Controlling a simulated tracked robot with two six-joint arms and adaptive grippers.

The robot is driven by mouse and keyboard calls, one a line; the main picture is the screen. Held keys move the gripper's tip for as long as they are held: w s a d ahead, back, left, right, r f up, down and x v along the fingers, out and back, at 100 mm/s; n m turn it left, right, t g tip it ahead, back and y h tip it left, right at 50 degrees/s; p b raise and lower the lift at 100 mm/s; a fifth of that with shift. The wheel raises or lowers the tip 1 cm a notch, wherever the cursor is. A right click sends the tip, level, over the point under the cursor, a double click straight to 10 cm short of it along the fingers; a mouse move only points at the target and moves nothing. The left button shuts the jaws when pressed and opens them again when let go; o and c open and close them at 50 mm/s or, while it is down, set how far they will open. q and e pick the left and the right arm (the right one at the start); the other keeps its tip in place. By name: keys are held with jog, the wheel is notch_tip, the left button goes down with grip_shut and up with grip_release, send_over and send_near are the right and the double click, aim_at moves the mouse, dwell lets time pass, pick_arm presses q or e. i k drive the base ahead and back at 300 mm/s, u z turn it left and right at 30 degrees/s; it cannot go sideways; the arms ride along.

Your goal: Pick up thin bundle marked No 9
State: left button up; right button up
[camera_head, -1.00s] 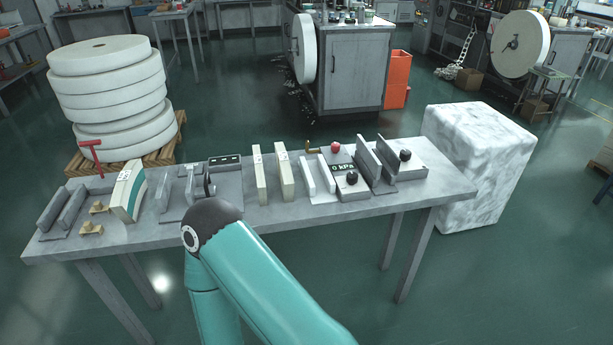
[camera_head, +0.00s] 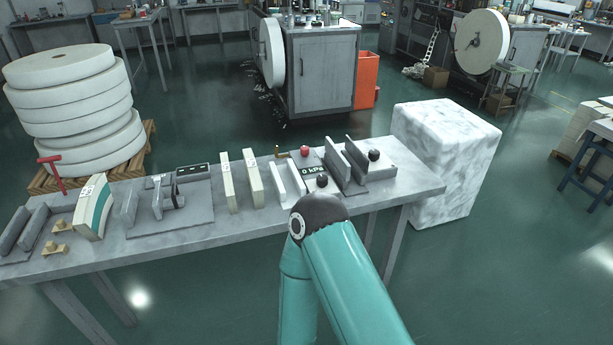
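Two thin cream bundles stand upright side by side near the middle of the table. The left thin bundle (camera_head: 228,190) and the right thin bundle (camera_head: 253,182) carry small white labels near their tops, too small to read. A wider cream block with a teal stripe (camera_head: 93,210) stands at the left, also with a label. One teal arm of mine rises from the bottom, its dark joint in front of the table's front edge, right of the thin bundles. No gripper fingers show, so neither gripper can be seen.
A marble-like block (camera_head: 445,165) stands right of the table. Stacked white discs (camera_head: 70,100) stand behind its left end.

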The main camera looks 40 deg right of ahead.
aim_at(254, 178)
jog(key=z, duration=0.45)
jog(key=i, duration=1.05)
